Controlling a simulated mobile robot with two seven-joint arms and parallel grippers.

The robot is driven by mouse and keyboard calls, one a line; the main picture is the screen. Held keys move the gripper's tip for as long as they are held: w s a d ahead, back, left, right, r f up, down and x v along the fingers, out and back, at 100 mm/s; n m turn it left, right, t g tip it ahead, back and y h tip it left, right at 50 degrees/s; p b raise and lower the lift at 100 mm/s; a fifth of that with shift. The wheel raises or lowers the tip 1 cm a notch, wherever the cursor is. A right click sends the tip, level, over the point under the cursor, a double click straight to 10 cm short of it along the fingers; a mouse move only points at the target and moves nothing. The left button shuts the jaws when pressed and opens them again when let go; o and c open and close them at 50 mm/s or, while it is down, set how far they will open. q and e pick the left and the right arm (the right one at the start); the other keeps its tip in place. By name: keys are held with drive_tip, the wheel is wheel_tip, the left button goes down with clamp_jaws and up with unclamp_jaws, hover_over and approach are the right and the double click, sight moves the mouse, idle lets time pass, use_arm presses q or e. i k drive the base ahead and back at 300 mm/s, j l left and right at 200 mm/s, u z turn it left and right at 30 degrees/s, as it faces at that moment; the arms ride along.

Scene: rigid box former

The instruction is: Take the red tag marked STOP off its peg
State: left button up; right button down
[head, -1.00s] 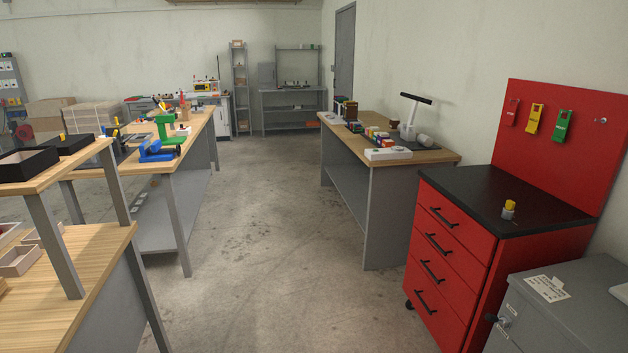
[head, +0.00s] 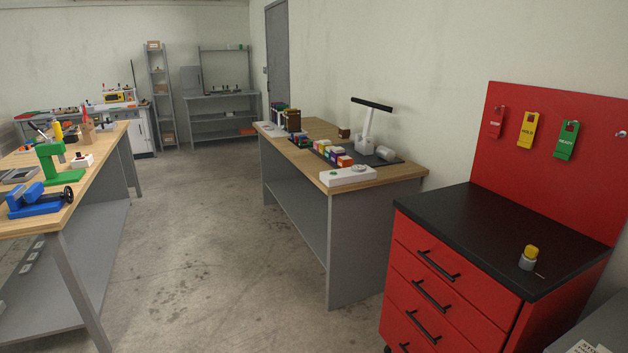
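The red STOP tag (head: 496,122) hangs on a peg at the left of the red back panel (head: 600,188), above the red tool cabinet's black top. A yellow HOLD tag (head: 528,131) and a green READY tag (head: 566,140) hang to its right on their own pegs. A bare peg (head: 621,133) stands out at the panel's right end. Neither of my grippers shows in the head view.
The red drawer cabinet (head: 455,265) has a small yellow-and-grey object (head: 529,257) on its top. A wooden workbench (head: 405,172) stands left of it, and another bench (head: 92,170) with tools is at far left. Bare concrete floor (head: 190,240) lies between them.

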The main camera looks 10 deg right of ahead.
sight(496, 120)
drive_tip(key=i+z, duration=0.45)
drive_tip(key=i+j+z, duration=0.2)
drive_tip(key=i+z, duration=0.2)
drive_tip(key=i, duration=0.15)
drive_tip(key=i+j+z, duration=0.7)
drive_tip(key=z, duration=0.2)
drive_tip(key=i+j+z, duration=0.2)
drive_tip(key=z, duration=0.2)
drive_tip(key=i+j+z, duration=0.1)
drive_tip(key=j+z, duration=0.35)
drive_tip(key=i+j+z, duration=0.1)
drive_tip(key=j+z, duration=0.3)
